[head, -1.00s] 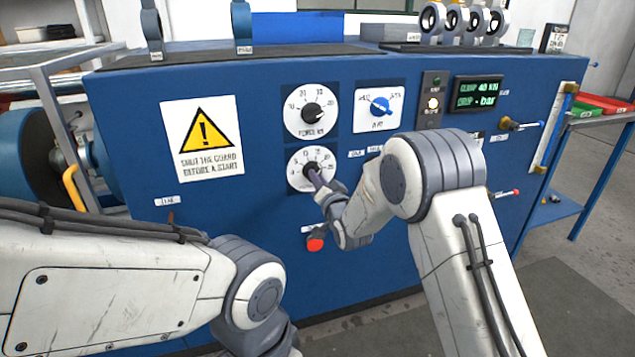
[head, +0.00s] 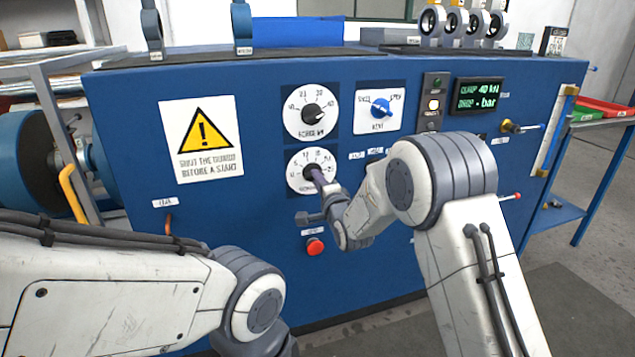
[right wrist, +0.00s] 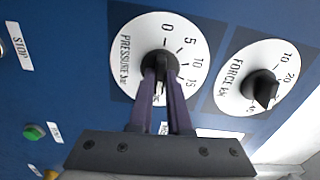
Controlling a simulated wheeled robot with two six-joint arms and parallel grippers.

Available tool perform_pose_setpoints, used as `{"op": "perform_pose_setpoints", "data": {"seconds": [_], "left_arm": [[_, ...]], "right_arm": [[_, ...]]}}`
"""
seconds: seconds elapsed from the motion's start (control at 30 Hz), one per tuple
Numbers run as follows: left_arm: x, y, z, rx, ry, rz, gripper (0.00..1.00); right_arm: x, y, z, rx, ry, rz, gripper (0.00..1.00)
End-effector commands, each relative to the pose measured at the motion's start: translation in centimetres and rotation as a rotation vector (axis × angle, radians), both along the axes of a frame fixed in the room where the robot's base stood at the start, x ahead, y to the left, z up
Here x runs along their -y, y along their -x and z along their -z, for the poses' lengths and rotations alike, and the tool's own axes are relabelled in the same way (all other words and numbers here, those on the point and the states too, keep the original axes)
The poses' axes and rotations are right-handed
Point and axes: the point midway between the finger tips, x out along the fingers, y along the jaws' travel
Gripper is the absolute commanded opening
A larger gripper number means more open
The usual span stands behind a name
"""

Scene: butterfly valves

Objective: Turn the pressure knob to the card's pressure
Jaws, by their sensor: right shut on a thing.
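The pressure knob (right wrist: 160,62) is a dark knob at the centre of a white pressure dial (right wrist: 135,50), whose visible scale marks include 0, 5, 10 and 15. My right gripper (right wrist: 160,74) is shut on this knob, its two purple fingers on either side. A pale pointer line shows between the fingers, but the number it faces is hidden. In the head view the pressure dial (head: 297,172) sits below the force dial, with my right gripper (head: 318,178) at its centre. A small card (head: 555,40) stands on top at the right; its text is unreadable. My left gripper is out of view.
The force dial (head: 306,108) is directly above, and a blue knob (head: 381,107) is to its right. A red button (head: 315,246) lies below my right gripper. A green-text display (head: 479,93) reads 40 kN and a dash before bar.

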Motion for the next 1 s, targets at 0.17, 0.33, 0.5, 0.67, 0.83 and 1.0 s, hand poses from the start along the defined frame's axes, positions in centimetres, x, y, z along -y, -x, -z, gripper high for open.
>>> {"op": "perform_pose_setpoints", "data": {"seconds": [0.17, 0.33, 0.5, 0.67, 0.83, 1.0], "left_arm": [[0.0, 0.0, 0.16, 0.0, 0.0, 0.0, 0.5], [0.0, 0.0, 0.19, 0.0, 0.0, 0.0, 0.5], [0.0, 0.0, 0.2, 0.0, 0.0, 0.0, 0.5], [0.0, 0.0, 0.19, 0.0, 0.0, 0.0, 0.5], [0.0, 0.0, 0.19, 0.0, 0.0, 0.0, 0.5], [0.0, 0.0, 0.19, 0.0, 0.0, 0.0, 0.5]], "right_arm": [[0.1, 0.01, 0.18, -0.023, -0.057, 0.002, 0.0], [0.11, 0.01, 0.17, -0.031, -0.082, 0.002, 0.0], [0.12, 0.0, 0.17, -0.033, -0.089, 0.002, 0.0], [0.12, 0.01, 0.17, -0.033, -0.089, 0.002, 0.0], [0.12, 0.0, 0.16, -0.033, -0.089, 0.003, 0.46], [0.07, 0.0, 0.1, -0.031, -0.088, 0.002, 0.46]]}}
